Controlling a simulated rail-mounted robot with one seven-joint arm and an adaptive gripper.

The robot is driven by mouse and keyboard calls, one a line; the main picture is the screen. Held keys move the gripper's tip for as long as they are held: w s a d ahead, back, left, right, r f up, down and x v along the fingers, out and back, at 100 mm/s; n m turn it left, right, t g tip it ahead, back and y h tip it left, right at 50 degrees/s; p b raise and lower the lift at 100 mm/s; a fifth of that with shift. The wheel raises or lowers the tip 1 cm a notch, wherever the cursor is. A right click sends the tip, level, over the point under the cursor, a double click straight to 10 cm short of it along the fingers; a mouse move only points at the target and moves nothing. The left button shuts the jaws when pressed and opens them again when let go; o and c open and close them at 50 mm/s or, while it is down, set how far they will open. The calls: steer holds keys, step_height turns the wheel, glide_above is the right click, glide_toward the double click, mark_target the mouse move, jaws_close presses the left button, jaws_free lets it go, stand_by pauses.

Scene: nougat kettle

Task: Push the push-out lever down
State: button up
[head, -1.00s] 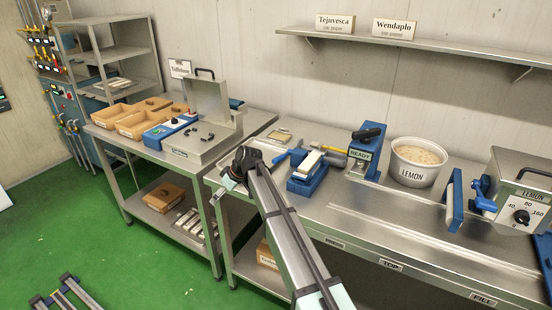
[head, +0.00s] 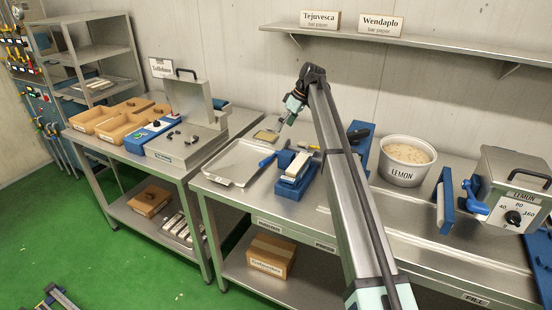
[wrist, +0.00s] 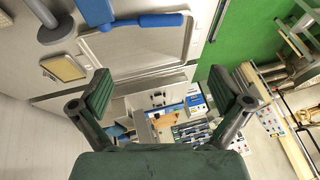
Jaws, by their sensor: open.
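A blue mould block (head: 297,178) with a pale bar (head: 297,165) on top stands on the right-hand steel table. A blue-handled lever (head: 267,160) sticks out at its left side over the metal tray (head: 240,163). In the wrist view the blue handle (wrist: 148,20) lies level near the top, beyond my fingers. I cannot tell for sure that this is the push-out lever. My gripper (head: 288,117) is raised behind the block, near the wall. In the wrist view my gripper (wrist: 160,90) is open, with nothing between its fingers.
A yellowish pad (head: 266,136) lies behind the tray. My arm partly hides the blue press station. The lemon tub (head: 403,160) and the lemon kettle (head: 515,185) stand to the right. A shelf (head: 400,42) runs along the wall above.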

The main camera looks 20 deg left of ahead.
mark_target(266, 160)
steer(key=p+x, duration=0.5)
steer(key=x, duration=1.2)
steer(key=shift+s+a, duration=0.1)
steer(key=shift+s, duration=0.05)
steer(key=shift+r, duration=0.1)
steer(key=c, duration=1.4)
steer(key=shift+s+f+t+b, duration=0.25)
steer(key=shift+f+b, duration=0.4)
steer(key=shift+b, duration=0.55)
steer(key=shift+c, duration=0.3)
steer(key=shift+f+t+b, duration=0.4)
steer(key=shift+t+b, duration=0.15)
steer(key=shift+b, duration=0.6)
steer(key=shift+r, duration=0.1)
